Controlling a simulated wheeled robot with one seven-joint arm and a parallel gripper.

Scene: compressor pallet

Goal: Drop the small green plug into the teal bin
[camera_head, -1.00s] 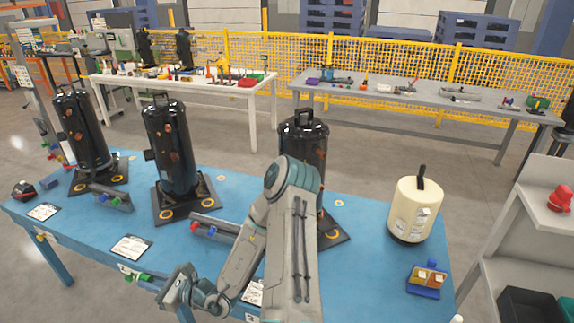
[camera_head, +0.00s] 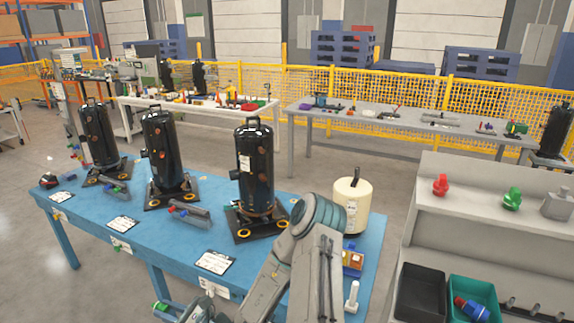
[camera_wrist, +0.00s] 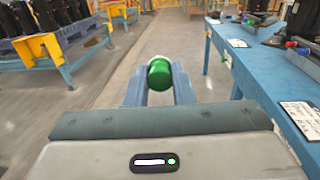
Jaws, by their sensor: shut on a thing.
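The small green plug (camera_wrist: 160,74) is held between the two fingers of my gripper (camera_wrist: 159,84) in the wrist view. In the head view the green plug (camera_head: 160,306) shows at the bottom edge, in front of the blue table, with my gripper (camera_head: 170,311) around it. The teal bin (camera_head: 487,291) stands at the lower right, on a grey shelf unit, far to the right of my gripper. A blue plug with a red part (camera_head: 470,308) lies in it.
A black bin (camera_head: 420,292) stands left of the teal bin. Red (camera_head: 440,184) and green (camera_head: 512,198) fittings sit on the upper shelf. The blue table (camera_head: 110,238) carries black compressors (camera_head: 255,170) and a cream canister (camera_head: 351,204). Floor beside the table is clear.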

